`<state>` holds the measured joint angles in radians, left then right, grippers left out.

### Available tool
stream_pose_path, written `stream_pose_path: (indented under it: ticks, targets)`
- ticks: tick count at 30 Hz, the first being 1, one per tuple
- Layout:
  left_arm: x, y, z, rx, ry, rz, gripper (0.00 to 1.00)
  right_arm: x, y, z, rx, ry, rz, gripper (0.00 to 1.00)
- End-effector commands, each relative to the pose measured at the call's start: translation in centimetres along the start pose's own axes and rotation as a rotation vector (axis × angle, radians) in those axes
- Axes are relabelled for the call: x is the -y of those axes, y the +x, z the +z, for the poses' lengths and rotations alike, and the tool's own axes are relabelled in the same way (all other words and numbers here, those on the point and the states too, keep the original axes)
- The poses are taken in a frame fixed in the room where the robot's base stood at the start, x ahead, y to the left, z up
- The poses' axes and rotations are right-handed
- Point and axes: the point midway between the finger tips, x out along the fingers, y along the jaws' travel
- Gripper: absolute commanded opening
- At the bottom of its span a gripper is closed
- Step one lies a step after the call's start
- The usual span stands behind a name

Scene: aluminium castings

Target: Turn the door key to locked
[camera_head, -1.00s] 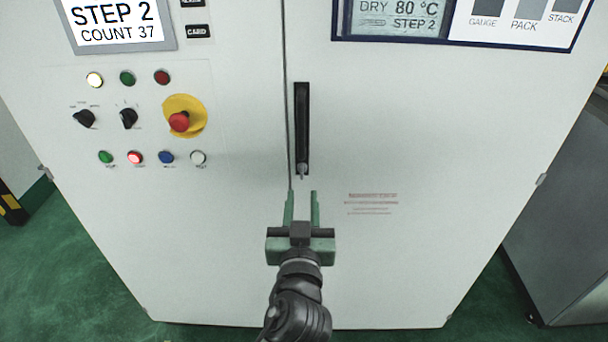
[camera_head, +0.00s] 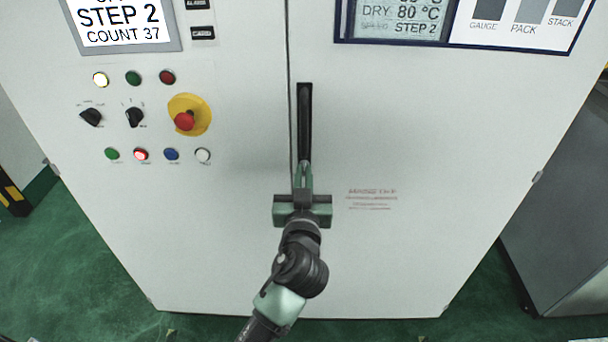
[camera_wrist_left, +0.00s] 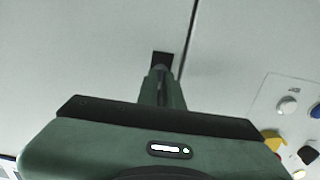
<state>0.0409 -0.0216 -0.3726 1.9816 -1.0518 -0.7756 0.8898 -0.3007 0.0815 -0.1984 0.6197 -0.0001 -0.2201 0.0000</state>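The black door handle (camera_head: 304,120) stands upright beside the seam of the pale cabinet door, and its lower end also shows in the left wrist view (camera_wrist_left: 163,57). The key sits at the handle's lower end and is now hidden behind my fingers, so I cannot see which way it is turned. My left gripper (camera_head: 303,170) is at that lower end, its green fingers close together on the key. In the left wrist view the fingers (camera_wrist_left: 160,80) come together just below the dark handle end. My right gripper is not in view.
Left of the handle is a panel with a red emergency button (camera_head: 185,121) on a yellow plate, two black knobs and several lamps. Screens (camera_head: 120,22) sit above. A grey unit (camera_head: 560,210) stands at the right. The door around the gripper is flat and clear.

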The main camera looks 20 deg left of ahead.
Motion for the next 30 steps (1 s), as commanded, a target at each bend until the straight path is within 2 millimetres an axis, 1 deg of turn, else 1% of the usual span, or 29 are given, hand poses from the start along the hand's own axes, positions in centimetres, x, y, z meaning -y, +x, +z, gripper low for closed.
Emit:
stream_pose_path:
  ticks: [8,14,20,30]
  targets:
    - [0.0,0.0,0.0,0.000,0.012,0.001,0.00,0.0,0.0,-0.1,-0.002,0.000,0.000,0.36]
    - [-0.1,0.0,0.0,0.000,0.078,0.000,0.00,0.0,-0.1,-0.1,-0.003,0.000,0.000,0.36]
    - [-0.1,-0.1,0.0,0.001,0.217,0.000,0.00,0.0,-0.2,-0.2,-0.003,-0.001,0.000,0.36]
    - [-0.2,0.0,0.0,0.002,0.538,0.000,0.00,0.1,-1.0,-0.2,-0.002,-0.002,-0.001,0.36]
